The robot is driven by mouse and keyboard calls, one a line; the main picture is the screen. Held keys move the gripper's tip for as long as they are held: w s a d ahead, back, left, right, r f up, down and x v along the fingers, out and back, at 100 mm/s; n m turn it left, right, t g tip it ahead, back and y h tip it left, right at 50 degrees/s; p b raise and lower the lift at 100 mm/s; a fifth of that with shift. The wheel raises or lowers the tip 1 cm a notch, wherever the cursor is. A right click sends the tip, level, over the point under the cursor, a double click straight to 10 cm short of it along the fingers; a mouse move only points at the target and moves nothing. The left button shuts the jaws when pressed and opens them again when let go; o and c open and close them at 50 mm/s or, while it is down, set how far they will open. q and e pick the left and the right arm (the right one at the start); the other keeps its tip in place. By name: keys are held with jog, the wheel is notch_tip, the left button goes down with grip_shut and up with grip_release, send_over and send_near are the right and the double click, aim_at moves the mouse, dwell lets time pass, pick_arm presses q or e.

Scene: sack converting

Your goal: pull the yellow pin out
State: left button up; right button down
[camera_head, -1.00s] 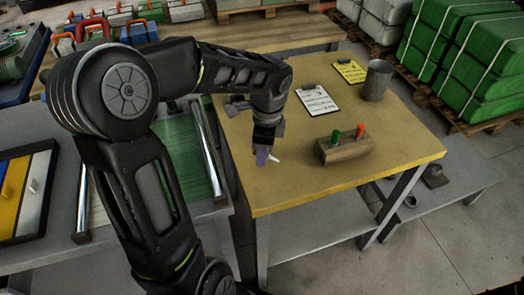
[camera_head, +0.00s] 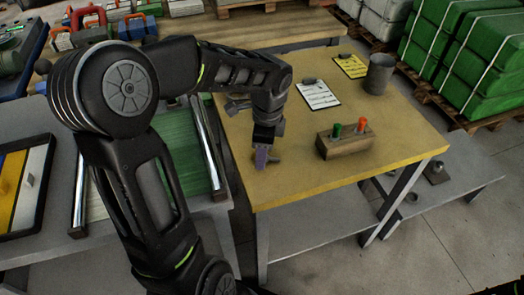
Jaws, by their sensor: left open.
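A wooden block (camera_head: 345,145) stands on the yellow-topped table (camera_head: 300,186). A green pin (camera_head: 336,130) and an orange pin (camera_head: 362,124) stand upright in its top. I make out no yellow pin in the block. My left gripper (camera_head: 266,162) hangs low over the table, left of the block and apart from it. It is open, with a purple part and a grey part at its tip; I see nothing held. My right gripper is not in view.
Two clipboards, one white (camera_head: 318,95) and one yellow (camera_head: 351,66), and a grey cup (camera_head: 379,74) stand behind the block. A tray with coloured panels (camera_head: 40,180) lies at left. The tabletop's front is clear. Strapped green sacks (camera_head: 470,50) are at right.

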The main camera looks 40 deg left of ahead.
pick_arm(q)
jog(key=shift+r, duration=0.1)
jog(key=r, duration=0.7)
jog(key=shift+w+d+r, duration=0.1)
jog(key=shift+d+r, duration=0.2)
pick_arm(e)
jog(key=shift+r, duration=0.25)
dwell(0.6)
